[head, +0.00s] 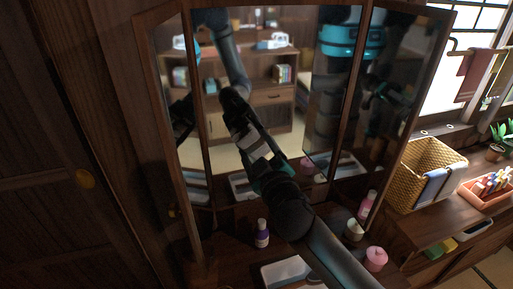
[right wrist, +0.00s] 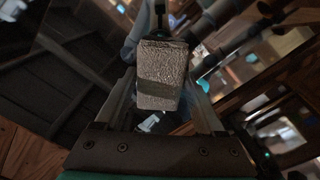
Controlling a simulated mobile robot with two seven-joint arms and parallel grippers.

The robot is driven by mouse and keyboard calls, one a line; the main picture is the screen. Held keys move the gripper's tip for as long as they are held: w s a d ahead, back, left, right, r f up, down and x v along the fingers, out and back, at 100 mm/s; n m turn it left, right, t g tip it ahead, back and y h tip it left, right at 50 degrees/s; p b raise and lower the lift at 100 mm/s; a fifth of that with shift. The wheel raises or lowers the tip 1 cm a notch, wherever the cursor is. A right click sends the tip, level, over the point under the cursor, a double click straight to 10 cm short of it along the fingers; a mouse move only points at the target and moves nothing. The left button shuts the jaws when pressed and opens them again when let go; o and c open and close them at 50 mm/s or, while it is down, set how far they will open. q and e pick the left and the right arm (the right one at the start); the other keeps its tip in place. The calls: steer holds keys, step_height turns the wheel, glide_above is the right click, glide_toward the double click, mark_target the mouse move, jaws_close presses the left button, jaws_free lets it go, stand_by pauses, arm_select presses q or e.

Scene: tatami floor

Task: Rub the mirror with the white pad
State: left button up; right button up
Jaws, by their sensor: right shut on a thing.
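The mirror (head: 285,126) is a three-panel, wood-framed vanity mirror, its side wings angled inward. It reflects the room and parts of my own body. My right gripper (head: 260,160) reaches up from the lower right in front of the middle panel. It is shut on the white pad (head: 257,151), a pale textured block with a grey-green band. The pad also shows between the fingers in the right wrist view (right wrist: 158,62). It is close to the glass and its reflection; I cannot tell whether it touches. My left gripper is not directly in view.
On the vanity top stand a purple bottle (head: 262,234), a pink bottle (head: 367,204), a white jar (head: 353,230) and a pink jar (head: 376,258). A wicker basket (head: 425,160) and an orange tray (head: 481,198) are at right. A dark wooden door (head: 60,120) is at left.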

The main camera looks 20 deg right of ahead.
steer(key=d+p, duration=0.1)
steer(key=d, duration=0.3)
steer(key=shift+w, duration=0.1)
steer(key=shift+a+r, duration=0.1)
steer(key=shift+a, duration=1.95)
steer(key=shift+a, duration=0.1)
steer(key=shift+s+p, duration=0.3)
steer(key=shift+s, duration=0.15)
steer(key=s, duration=0.3)
steer(key=shift+s+p, duration=0.25)
steer(key=shift+p, duration=0.05)
steer(key=shift+s+d, duration=0.25)
steer(key=shift+s, duration=0.45)
